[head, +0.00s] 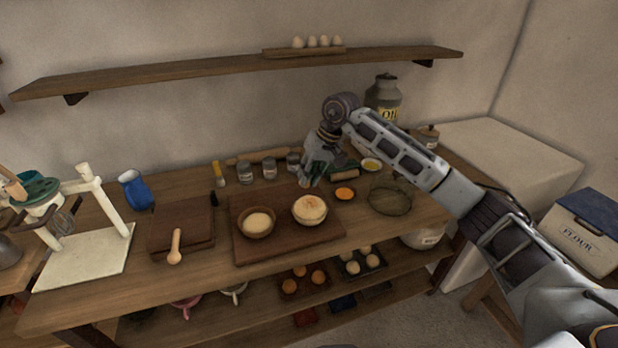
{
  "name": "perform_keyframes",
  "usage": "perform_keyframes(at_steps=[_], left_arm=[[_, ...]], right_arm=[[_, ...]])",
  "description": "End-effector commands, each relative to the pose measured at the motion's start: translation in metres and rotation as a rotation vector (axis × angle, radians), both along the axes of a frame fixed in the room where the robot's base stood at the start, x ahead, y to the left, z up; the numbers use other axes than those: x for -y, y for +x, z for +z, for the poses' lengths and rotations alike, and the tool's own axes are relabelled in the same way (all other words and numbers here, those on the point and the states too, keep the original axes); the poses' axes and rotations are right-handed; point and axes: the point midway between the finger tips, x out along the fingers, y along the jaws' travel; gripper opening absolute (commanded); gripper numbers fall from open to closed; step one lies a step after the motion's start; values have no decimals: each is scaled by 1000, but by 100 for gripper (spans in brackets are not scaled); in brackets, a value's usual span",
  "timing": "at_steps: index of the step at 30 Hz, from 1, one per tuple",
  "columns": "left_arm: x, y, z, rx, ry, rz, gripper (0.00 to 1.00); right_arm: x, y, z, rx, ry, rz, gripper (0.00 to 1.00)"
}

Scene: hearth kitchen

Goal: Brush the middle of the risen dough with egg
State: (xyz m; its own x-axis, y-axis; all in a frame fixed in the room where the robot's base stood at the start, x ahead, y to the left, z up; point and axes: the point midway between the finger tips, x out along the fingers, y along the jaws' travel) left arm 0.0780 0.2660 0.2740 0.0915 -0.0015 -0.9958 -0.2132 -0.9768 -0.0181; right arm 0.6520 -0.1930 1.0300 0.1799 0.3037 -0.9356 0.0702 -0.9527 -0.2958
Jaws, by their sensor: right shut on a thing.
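Two round bowls of pale dough stand on a dark wooden board (290,238). The right dough (310,208) is domed and fuller, with a browner patch on top; the left dough (257,223) sits lower in its bowl. My right gripper (312,180) is just above and behind the right dough, pointing down. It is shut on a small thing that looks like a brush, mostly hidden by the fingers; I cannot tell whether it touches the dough. A small dish of orange-yellow liquid (345,194), perhaps egg, stands right of the dough. My left gripper is out of view.
A yellow bowl (371,164), a wire basket (390,200) and an oil can (384,98) stand near my right arm. Jars (269,170) and a rolling pin (258,155) are behind the board.

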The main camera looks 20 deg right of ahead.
Motion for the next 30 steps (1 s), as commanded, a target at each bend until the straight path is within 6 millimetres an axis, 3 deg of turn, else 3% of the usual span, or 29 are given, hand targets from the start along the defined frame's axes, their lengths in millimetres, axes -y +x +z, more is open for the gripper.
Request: perform_keyframes(at_steps=[11, 30], left_arm=[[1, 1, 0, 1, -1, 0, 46], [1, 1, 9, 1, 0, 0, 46]], right_arm=[[0, 0, 1, 0, 0, 0, 0], [0, 0, 30, 0, 0, 0, 0]])
